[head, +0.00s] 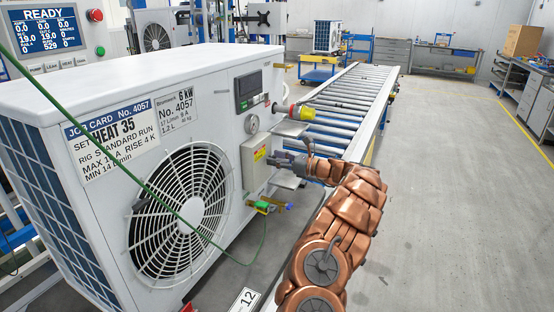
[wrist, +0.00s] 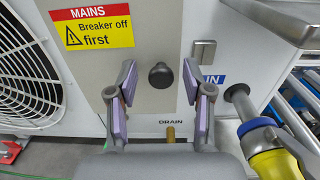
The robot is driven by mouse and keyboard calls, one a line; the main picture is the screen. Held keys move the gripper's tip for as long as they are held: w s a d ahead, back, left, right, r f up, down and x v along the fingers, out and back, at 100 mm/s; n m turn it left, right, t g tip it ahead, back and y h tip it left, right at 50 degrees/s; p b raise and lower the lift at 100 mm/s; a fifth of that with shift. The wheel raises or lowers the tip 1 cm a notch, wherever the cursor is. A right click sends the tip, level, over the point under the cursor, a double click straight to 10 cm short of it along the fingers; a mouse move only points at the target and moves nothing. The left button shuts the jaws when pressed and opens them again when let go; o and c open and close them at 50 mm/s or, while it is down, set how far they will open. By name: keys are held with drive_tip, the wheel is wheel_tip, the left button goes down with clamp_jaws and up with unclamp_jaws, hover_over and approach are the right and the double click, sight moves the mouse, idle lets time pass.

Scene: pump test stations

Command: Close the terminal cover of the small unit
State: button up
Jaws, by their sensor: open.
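The small unit (head: 150,150) is a white cabinet with a round fan grille, on the left of the head view. Its terminal cover (head: 256,150) is a pale panel with a yellow label, right of the fan. In the wrist view the cover (wrist: 115,70) carries a MAINS label (wrist: 92,27) and a dark round knob (wrist: 161,75). I cannot tell whether the cover sits flush. My gripper (wrist: 159,88) is open, its two purple-padded fingers on either side of the knob, with visible gaps. In the head view my gripper (head: 292,162) is in front of the cover, partly hidden.
A hose with a yellow and blue coupling (wrist: 262,140) joins the unit close to my gripper's right side. A metal latch (wrist: 203,52) sits right of the cover. A roller conveyor (head: 345,105) runs behind. The floor (head: 450,200) at right is clear.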

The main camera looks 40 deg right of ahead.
drive_tip(key=v, duration=1.2)
idle(0.4)
